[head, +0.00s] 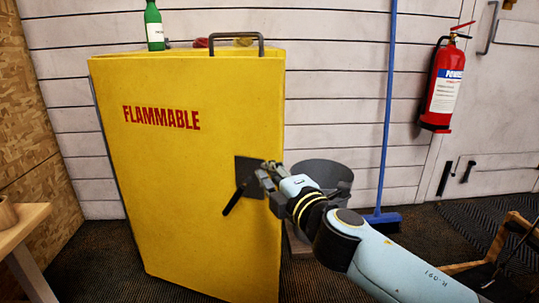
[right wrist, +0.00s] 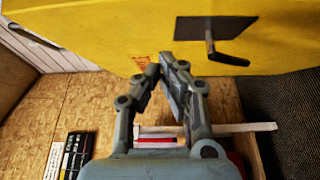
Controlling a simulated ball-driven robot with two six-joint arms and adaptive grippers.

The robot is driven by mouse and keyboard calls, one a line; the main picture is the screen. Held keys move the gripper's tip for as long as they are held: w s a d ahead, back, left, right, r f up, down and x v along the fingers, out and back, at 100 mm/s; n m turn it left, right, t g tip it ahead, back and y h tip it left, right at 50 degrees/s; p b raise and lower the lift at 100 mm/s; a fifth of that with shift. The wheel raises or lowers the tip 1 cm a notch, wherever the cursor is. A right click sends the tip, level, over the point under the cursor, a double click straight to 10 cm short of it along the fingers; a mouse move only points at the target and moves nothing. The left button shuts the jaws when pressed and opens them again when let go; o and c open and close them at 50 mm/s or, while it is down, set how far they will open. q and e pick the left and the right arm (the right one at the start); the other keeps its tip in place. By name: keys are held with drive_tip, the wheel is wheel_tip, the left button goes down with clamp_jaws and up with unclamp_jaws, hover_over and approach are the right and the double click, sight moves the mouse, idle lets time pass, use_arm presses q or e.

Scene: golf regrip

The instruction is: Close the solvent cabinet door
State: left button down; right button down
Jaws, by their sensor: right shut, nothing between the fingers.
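The yellow solvent cabinet (head: 180,85) stands left of centre in the head view, with red FLAMMABLE lettering on its broad door panel (head: 175,200). A dark plate with a black lever handle (head: 233,198) sits near the door's right edge. A thin dark strip shows along the panel's left side; I cannot tell how far the door stands open. My right gripper (head: 266,172) is shut and empty, in front of the door's right edge, beside the handle plate. In the right wrist view, its fingertips (right wrist: 160,72) are close to the yellow surface, apart from the lever (right wrist: 228,58). My left gripper is out of view.
A green bottle (head: 154,26) stands on top of the cabinet. A grey bin (head: 325,172) is behind my right arm. A blue broom (head: 386,130) and red fire extinguisher (head: 443,88) are by the back wall. A wooden table (head: 22,222) is at the left edge.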

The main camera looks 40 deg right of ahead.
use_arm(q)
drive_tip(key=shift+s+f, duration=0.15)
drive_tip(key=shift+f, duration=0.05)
use_arm(e)
drive_tip(key=shift+w+d+f, duration=0.1)
drive_tip(key=shift+w+d, duration=0.55)
drive_tip(key=shift+w, duration=0.25)
drive_tip(key=shift+w+d+r, duration=0.1)
drive_tip(key=shift+w+d, duration=0.55)
drive_tip(key=shift+w, duration=0.3)
drive_tip(key=shift+w+d+f, duration=0.1)
drive_tip(key=shift+w+d, duration=0.55)
drive_tip(key=shift+w, duration=0.25)
